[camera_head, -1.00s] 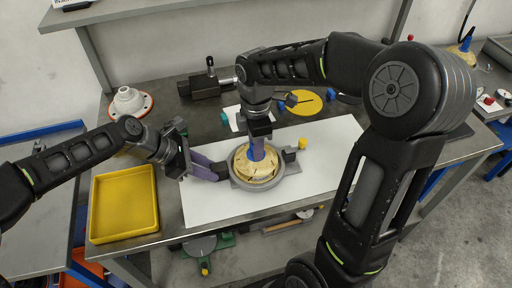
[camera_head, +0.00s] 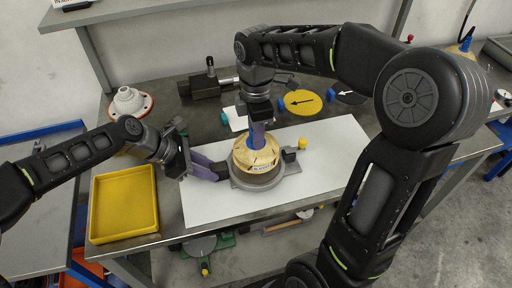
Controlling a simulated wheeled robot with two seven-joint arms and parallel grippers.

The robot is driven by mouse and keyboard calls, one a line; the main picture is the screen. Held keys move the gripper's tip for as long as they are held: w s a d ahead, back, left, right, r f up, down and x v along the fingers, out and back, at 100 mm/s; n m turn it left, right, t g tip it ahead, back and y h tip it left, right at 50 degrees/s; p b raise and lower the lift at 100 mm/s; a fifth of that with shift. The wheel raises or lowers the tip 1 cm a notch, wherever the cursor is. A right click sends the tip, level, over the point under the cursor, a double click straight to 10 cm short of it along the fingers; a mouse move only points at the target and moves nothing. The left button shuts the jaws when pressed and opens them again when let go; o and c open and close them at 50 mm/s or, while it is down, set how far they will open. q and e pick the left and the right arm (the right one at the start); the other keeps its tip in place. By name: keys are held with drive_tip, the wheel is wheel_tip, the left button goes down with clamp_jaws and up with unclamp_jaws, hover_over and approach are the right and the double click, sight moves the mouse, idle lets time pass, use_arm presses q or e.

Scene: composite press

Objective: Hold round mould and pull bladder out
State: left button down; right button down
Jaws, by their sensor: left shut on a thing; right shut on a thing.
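The round mould (camera_head: 262,184) is a grey ring lying on the white sheet (camera_head: 320,160) in the middle of the bench. My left gripper (camera_head: 215,172) comes in from the left and is shut on the mould's left side. The bladder (camera_head: 256,156) is a cream-yellow round piece with a blue part at its middle. It stands up above the mould's rim, and its lower edge is close to the ring. I cannot tell whether it is fully clear of it. My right gripper (camera_head: 258,137) points down from above and is shut on the bladder at its top.
A yellow tray (camera_head: 124,203) lies at the bench's left edge. A white and orange flanged part (camera_head: 130,103) stands behind it. The sheet's right part is clear apart from a yellow knob.

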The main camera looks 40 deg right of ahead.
use_arm(q)
drive_tip(key=c, duration=1)
unclamp_jaws()
drive_tip(key=v, duration=1.2)
drive_tip(key=shift+f, duration=0.1)
